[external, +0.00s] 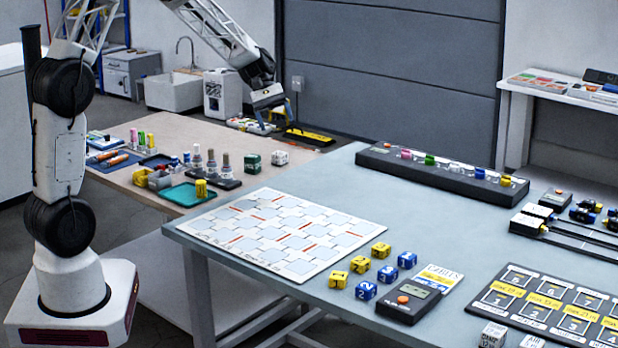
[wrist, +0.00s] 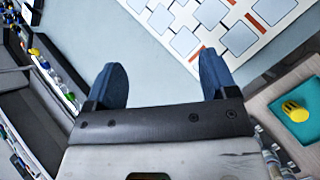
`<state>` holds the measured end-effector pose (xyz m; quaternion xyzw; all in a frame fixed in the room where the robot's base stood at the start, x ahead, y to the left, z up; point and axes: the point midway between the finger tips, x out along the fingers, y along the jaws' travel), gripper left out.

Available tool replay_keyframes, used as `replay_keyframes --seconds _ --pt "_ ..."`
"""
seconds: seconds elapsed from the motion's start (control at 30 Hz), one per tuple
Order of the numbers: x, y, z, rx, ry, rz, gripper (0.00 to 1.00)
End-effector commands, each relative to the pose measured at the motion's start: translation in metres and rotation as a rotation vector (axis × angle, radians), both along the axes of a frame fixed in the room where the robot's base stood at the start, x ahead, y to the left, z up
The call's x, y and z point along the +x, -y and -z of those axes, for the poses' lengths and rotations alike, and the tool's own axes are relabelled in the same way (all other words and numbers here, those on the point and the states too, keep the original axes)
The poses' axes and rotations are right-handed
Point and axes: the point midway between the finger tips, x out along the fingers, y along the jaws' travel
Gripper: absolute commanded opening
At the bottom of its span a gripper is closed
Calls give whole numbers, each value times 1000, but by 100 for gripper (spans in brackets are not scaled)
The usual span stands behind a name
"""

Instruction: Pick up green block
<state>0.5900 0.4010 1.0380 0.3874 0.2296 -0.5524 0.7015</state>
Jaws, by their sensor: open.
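A dark green block (external: 252,162) with light markings sits on the wooden table, beside a white block (external: 280,157). A smaller green piece (external: 429,160) stands in the long black rack on the grey table. I cannot make out the green block in the wrist view. My gripper (external: 277,112) is above the far part of the tables in the external view, apart from both green things. In the wrist view, its two blue fingers (wrist: 162,80) are spread wide with nothing between them, and pale tabletop shows beyond.
A black rack (external: 385,166) of coloured pieces runs along the grey table's back. A white grid board (external: 230,251) lies in front, near several yellow and blue number cubes (external: 338,279). A teal tray (external: 176,195) with a yellow cylinder (external: 201,188) lies left of the green block.

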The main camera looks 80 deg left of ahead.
Motion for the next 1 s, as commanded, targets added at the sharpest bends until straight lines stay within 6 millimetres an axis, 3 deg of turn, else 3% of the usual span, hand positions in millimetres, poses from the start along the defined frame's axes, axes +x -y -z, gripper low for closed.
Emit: replay_keyframes --seconds 0.03,0.47,0.8,1.0 --pt "0 -18 9 -24 -6 -34 79" --pt "-17 -157 79 -232 -25 -334 79" --pt "-57 -266 144 -402 -18 -564 79" --pt "-88 -321 185 -496 -4 -686 79"
